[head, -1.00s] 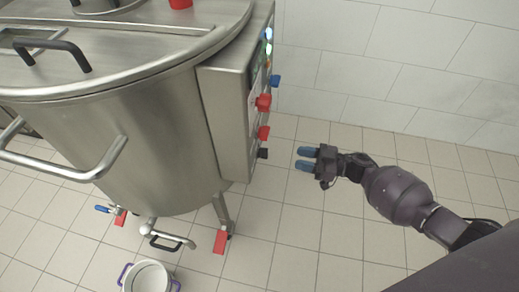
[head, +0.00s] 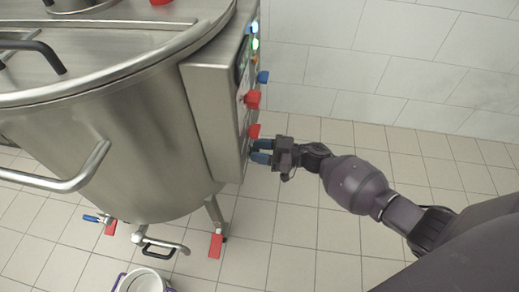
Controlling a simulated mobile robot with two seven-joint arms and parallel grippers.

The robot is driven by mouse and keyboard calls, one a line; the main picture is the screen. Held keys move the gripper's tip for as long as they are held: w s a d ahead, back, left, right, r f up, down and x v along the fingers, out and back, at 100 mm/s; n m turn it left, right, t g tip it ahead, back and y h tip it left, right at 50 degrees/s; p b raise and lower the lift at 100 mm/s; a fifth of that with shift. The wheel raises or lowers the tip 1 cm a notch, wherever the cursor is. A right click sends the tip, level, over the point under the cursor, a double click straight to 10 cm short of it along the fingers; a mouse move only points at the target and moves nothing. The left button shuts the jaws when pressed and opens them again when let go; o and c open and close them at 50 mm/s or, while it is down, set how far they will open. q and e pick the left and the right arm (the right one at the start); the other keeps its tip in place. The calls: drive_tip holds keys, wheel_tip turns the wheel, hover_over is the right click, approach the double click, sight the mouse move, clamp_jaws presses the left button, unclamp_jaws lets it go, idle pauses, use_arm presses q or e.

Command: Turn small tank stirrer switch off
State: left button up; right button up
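The steel tank (head: 110,140) fills the left of the head view. Its control box (head: 213,115) carries a column of knobs on its right face. These are a blue knob (head: 263,77), a red knob (head: 252,98) and a lower red knob (head: 254,131). The black knob at the bottom is now hidden behind my fingers. I cannot tell which knob is the stirrer switch. My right gripper (head: 261,151) has its two blue fingertips at the lower end of the panel, just under the lower red knob. A small gap shows between them; contact is unclear. My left gripper is not in view.
Lit indicators (head: 254,36) sit above the knobs. A steel handle (head: 65,175) sticks out at the tank's left. A drain pipe (head: 160,246) and a white bucket (head: 143,281) are below. The tiled floor to the right is clear up to the wall.

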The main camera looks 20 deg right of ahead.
drive_tip(key=shift+c, duration=0.3)
clamp_jaws()
drive_tip(key=shift+n, duration=0.4)
drive_tip(key=n, duration=0.8)
drive_tip(key=shift+s+a+f, duration=0.2)
drive_tip(key=shift+s+f, duration=0.1)
drive_tip(key=shift+s, duration=0.05)
drive_tip(key=n, duration=0.1)
drive_tip(key=n+b, duration=0.1)
drive_tip(key=n, duration=0.3)
drive_tip(key=shift+s+a+f+b, duration=0.1)
drive_tip(key=shift+s+f+b, duration=0.05)
drive_tip(key=shift+f+b, duration=0.15)
drive_tip(key=shift+f+n+b, duration=0.1)
drive_tip(key=shift+n+b, duration=0.35)
drive_tip(key=shift+n, duration=1.75)
